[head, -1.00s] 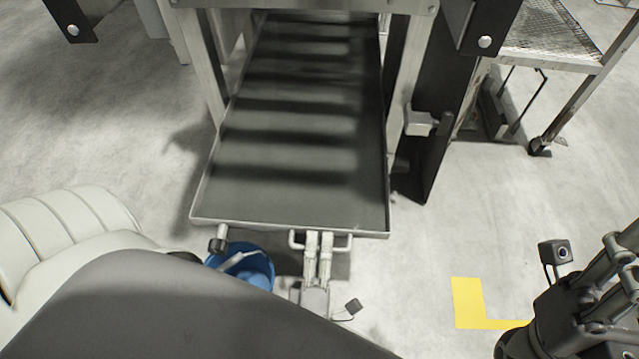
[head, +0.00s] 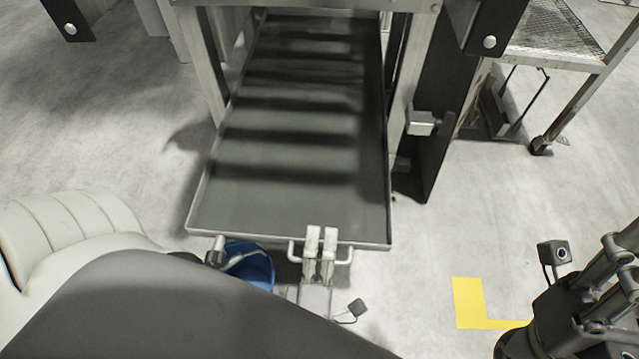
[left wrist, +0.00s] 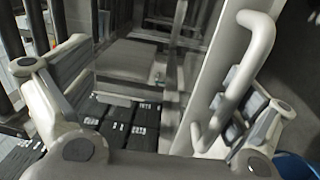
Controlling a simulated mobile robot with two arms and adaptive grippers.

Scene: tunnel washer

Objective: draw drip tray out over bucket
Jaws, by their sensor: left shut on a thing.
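The drip tray (head: 290,195) is a long, shallow grey tray with a raised rim, drawn partly out from under the washer frame toward me. A bar handle (head: 342,258) is on its front rim; it also shows close up in the left wrist view (left wrist: 215,95). My left gripper (head: 321,240) is shut on this handle. The blue bucket (head: 252,265) stands on the floor under the tray's front left corner, by a short drain spout (head: 215,250). The tray and my own arm hide part of the bucket. At the lower right is part of my right arm; its fingertips are not in view.
The washer frame legs (head: 402,110) flank the tray. A grey box on a dark upright (head: 420,122) stands right of it. A wheeled mesh cart (head: 550,50) is at the upper right. A yellow floor mark (head: 470,305) lies at right on clear floor.

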